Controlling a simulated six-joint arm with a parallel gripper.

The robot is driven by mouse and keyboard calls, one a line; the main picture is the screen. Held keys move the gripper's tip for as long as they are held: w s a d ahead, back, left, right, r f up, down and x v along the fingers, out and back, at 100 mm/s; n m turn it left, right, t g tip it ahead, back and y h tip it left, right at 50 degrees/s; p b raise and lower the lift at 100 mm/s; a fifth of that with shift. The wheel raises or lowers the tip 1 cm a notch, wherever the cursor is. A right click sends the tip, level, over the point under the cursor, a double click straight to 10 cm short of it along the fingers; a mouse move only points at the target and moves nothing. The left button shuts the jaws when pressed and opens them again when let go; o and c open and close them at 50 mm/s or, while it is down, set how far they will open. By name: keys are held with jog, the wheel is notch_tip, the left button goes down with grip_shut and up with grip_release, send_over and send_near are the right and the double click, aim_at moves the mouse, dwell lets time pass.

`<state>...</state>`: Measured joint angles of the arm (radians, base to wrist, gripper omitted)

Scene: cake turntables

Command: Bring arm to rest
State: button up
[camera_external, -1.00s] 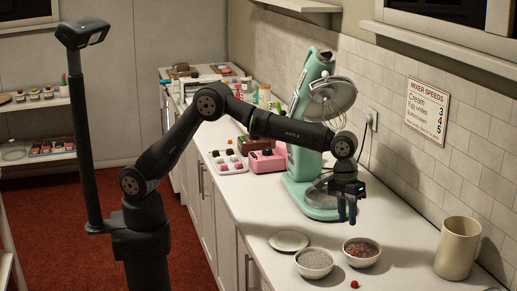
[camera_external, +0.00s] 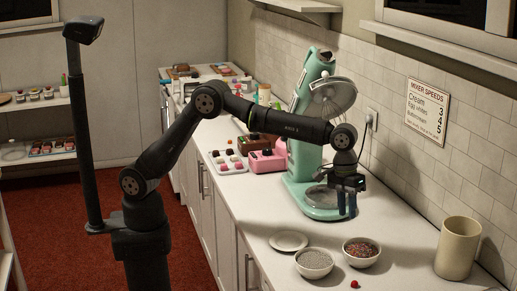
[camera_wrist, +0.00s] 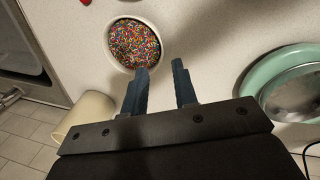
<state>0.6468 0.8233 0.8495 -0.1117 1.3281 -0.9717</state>
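My gripper (camera_external: 347,207) hangs pointing down above the white counter (camera_external: 222,185), in front of the teal stand mixer (camera_external: 303,150). In the wrist view, my gripper's two blue-grey fingers (camera_wrist: 161,95) stand apart with nothing between them. A white bowl of colored sprinkles (camera_wrist: 134,45) lies just beyond the fingertips there. The teal mixer base (camera_wrist: 258,78) is at the right of the wrist view.
A bowl of grey contents (camera_external: 314,263), a bowl of sprinkles (camera_external: 361,251), a small plate (camera_external: 288,241) and a red berry (camera_external: 354,284) stand at the front. A cream canister (camera_external: 457,248) is near the wall. Pink box (camera_external: 267,160) sits behind.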

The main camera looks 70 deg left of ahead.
jog(key=f, duration=0.3)
jog(key=d+f, duration=0.1)
jog(key=f, duration=0.5)
jog(key=shift+w+d+f, duration=0.25)
jog(key=shift+d, duration=0.1)
notch_tip(320, 180, up, 3)
jog(key=shift+f, duration=0.15)
jog(key=shift+r, duration=0.6)
jog(key=shift+f, duration=0.1)
